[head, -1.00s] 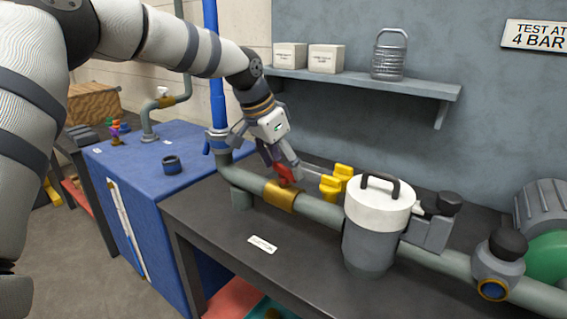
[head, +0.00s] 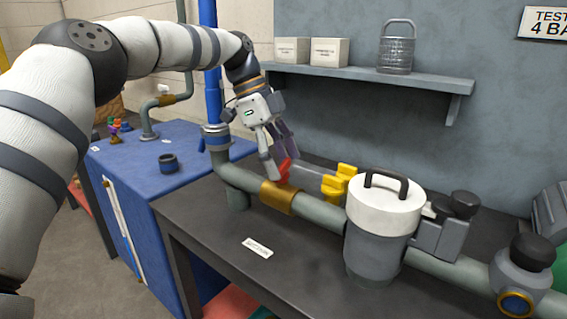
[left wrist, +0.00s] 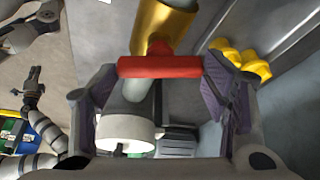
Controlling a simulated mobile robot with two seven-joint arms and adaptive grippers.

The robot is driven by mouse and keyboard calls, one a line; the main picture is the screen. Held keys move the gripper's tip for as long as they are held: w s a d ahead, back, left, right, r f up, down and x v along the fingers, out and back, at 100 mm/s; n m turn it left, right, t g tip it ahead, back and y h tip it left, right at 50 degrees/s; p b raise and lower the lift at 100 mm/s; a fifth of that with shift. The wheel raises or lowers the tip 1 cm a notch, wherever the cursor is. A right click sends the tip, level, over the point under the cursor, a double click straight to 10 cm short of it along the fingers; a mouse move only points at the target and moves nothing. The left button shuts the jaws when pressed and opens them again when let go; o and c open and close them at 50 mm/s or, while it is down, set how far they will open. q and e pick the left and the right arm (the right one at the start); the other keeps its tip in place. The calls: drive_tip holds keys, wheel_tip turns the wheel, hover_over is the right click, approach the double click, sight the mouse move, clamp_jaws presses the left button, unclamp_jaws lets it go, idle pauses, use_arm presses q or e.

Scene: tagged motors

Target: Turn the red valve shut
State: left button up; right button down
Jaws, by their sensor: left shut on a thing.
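The red valve (head: 284,170) has a bar handle beside the brass-coloured body (head: 281,197) on the grey pipe. My left gripper (head: 277,170) reaches down from above and is shut on the red handle, partly covering it. In the left wrist view the red handle (left wrist: 160,67) lies crosswise between the two fingertips of my left gripper (left wrist: 160,72), with the brass body (left wrist: 165,25) beyond it. My right gripper (left wrist: 34,82) appears small at the left of the left wrist view, away from the valve; its jaws are too small to judge.
A yellow handle (head: 339,181) stands just right of the red valve. A white-topped canister (head: 383,205) sits farther right along the pipe. A shelf (head: 370,79) with boxes hangs behind. The dark bench front (head: 200,212) is mostly clear.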

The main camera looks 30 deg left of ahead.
use_arm(q)
drive_tip(key=m, duration=0.1)
drive_tip(key=m+g+b, duration=0.1)
drive_tip(key=shift+w+f+m, duration=0.1)
drive_tip(key=shift+f+m, duration=0.2)
drive_tip(key=shift+r+m+g+b, duration=0.1)
drive_tip(key=shift+m+g+b, duration=0.25)
drive_tip(key=shift+m, duration=0.25)
use_arm(e)
drive_tip(key=shift+s+f+g, duration=0.4)
drive_tip(key=shift+s+f, duration=0.7)
drive_tip(key=shift+f, duration=0.1)
use_arm(q)
drive_tip(key=shift+r, duration=0.1)
drive_tip(key=o, duration=1.2)
drive_tip(key=shift+c, duration=0.2)
